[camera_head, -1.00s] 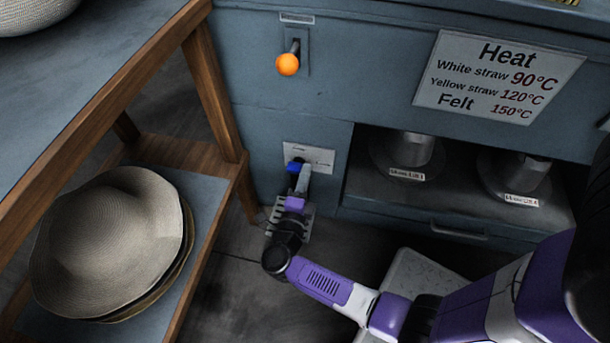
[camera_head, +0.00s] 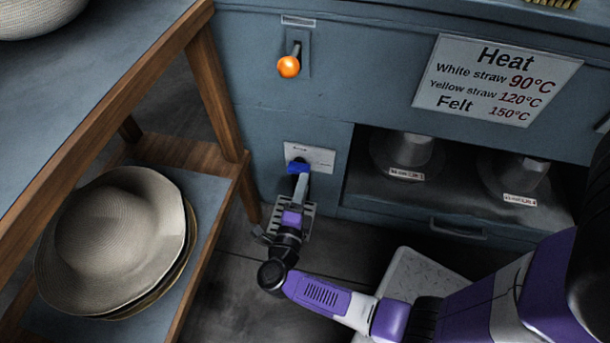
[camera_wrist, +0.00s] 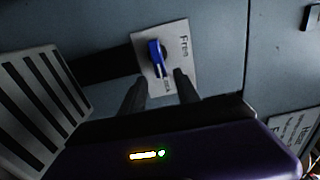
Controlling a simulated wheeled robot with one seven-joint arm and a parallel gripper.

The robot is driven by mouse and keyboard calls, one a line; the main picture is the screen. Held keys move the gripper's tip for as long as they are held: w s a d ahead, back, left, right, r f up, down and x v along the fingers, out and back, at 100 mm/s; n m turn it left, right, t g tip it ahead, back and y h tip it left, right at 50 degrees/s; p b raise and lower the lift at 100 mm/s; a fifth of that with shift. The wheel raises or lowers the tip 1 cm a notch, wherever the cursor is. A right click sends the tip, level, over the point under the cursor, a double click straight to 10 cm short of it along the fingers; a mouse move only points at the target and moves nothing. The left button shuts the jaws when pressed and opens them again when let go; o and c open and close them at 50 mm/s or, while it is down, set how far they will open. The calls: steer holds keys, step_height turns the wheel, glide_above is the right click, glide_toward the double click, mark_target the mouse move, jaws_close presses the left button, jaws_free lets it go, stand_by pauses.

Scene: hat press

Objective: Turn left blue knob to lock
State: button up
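The blue knob (camera_head: 298,167) sits on a white label plate (camera_head: 320,157) low on the left part of the blue-grey machine front. In the wrist view the blue knob (camera_wrist: 156,54) stands on its plate, with "Free" printed beside it and a second, smaller word below that is partly covered. My gripper (camera_head: 300,180) is just below and in front of the knob. In the wrist view my gripper (camera_wrist: 160,85) has its two dark fingers apart, with a gap between them. The knob is beyond the fingertips, slightly left of the gap's middle, and does not appear gripped.
An orange-tipped lever (camera_head: 289,66) is above the knob. A wooden shelf (camera_head: 206,190) with stacked hats (camera_head: 112,232) stands close on the left.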

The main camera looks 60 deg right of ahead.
steer(key=shift+v, duration=2)
steer(key=shift+w, duration=0.1)
